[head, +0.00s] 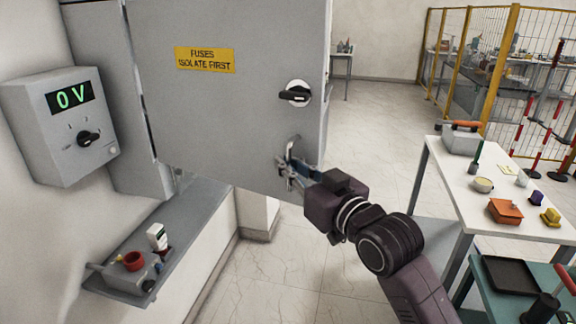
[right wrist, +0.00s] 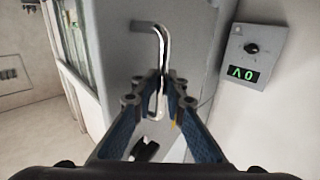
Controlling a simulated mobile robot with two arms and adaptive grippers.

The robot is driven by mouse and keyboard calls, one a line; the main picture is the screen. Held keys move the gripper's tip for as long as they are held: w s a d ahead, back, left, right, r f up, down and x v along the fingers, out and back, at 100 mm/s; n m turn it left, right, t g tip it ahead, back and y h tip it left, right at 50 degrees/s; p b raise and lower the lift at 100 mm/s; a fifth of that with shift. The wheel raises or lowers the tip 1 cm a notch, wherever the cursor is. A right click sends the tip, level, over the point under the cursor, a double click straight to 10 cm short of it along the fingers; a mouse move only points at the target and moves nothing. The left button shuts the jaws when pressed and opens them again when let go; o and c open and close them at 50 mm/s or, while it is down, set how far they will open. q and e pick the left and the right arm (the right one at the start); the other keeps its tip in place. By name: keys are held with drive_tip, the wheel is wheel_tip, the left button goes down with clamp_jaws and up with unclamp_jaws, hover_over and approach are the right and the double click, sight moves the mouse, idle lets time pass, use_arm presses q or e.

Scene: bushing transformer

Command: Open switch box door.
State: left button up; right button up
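The grey switch box door (head: 235,110) has a yellow "FUSES ISOLATE FIRST" label and a black rotary knob (head: 296,94). It stands swung out from the box body (head: 100,50), hinged at its left edge in the head view. My right gripper (head: 297,172) is at the door's lower free corner. In the right wrist view its fingers (right wrist: 161,88) are closed around the bent metal door handle (right wrist: 163,55). The grip contact is partly hidden in the head view. Part of the box inside seems to show beyond the door edge. My left gripper is not in view.
A meter box (head: 60,125) reading 0 V hangs on the wall at left. Below is a grey shelf (head: 195,245) with small items. A white table (head: 440,185) with tools and a green cart (head: 490,295) stand right. Floor between door and table is clear.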

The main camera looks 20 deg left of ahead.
drive_tip(key=shift+o, duration=1.3)
drive_tip(key=shift+s+d, duration=0.1)
drive_tip(key=shift+d, duration=0.05)
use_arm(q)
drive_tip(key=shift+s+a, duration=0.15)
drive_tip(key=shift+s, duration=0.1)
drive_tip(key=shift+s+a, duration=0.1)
use_arm(e)
drive_tip(key=v, duration=1.2)
